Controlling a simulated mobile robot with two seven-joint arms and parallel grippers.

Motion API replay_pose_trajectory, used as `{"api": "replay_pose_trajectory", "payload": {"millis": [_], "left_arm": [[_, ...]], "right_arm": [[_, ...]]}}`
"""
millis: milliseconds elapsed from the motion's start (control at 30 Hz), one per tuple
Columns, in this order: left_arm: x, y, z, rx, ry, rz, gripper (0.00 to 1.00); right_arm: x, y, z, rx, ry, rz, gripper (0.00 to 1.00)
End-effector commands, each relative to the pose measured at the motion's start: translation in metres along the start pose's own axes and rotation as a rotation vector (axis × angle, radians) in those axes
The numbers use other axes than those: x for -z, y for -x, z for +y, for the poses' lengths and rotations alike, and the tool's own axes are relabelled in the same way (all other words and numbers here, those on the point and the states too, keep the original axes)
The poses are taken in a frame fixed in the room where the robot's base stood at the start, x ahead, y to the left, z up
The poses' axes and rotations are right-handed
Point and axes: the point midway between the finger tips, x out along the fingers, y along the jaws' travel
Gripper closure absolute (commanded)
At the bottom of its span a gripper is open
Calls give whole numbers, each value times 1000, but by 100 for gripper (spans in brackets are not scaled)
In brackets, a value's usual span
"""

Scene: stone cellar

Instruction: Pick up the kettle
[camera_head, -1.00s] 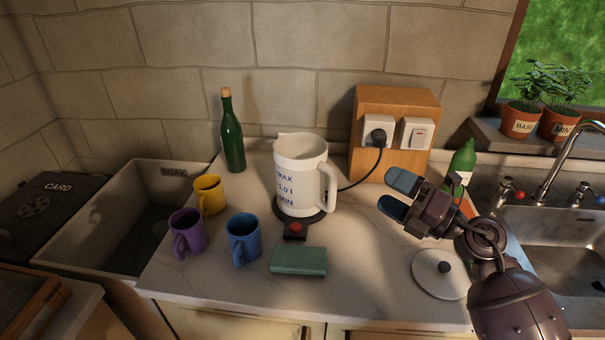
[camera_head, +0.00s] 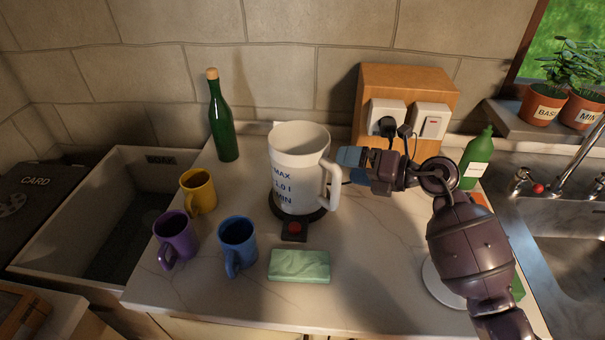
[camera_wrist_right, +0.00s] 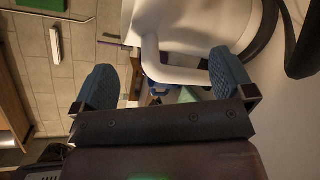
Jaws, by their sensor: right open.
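The white kettle (camera_head: 297,165) stands upright on its dark round base (camera_head: 278,208) on the counter, its top open and its handle (camera_head: 333,185) facing right. In the right wrist view the kettle's white body (camera_wrist_right: 190,25) and handle (camera_wrist_right: 152,58) show just ahead of the fingers. My right gripper (camera_head: 350,165) is open at the upper part of the handle. In the wrist view its blue fingers (camera_wrist_right: 165,82) stand apart with the handle between or just beyond them; I cannot tell whether they touch it. My left gripper is not in view.
Yellow (camera_head: 199,191), purple (camera_head: 174,240) and blue (camera_head: 237,246) mugs stand left of the kettle, with a green bottle (camera_head: 223,120) behind. A green sponge-like block (camera_head: 299,265) lies in front. A wooden socket box (camera_head: 400,85) stands behind right; the white lid (camera_head: 440,287) is partly under my arm.

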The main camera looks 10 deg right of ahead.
Motion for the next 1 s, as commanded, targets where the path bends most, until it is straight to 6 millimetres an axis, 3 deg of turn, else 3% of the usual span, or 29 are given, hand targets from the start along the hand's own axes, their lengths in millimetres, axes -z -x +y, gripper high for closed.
{"api": "replay_pose_trajectory", "payload": {"millis": [400,733,767,1000], "left_arm": [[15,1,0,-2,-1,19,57],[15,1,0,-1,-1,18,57],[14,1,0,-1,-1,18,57],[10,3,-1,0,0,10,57]], "right_arm": [[5,-46,4,-3,-3,0,0],[6,-52,3,0,-1,0,0],[6,-52,3,0,-1,0,2],[6,-52,2,1,-2,0,38]]}}
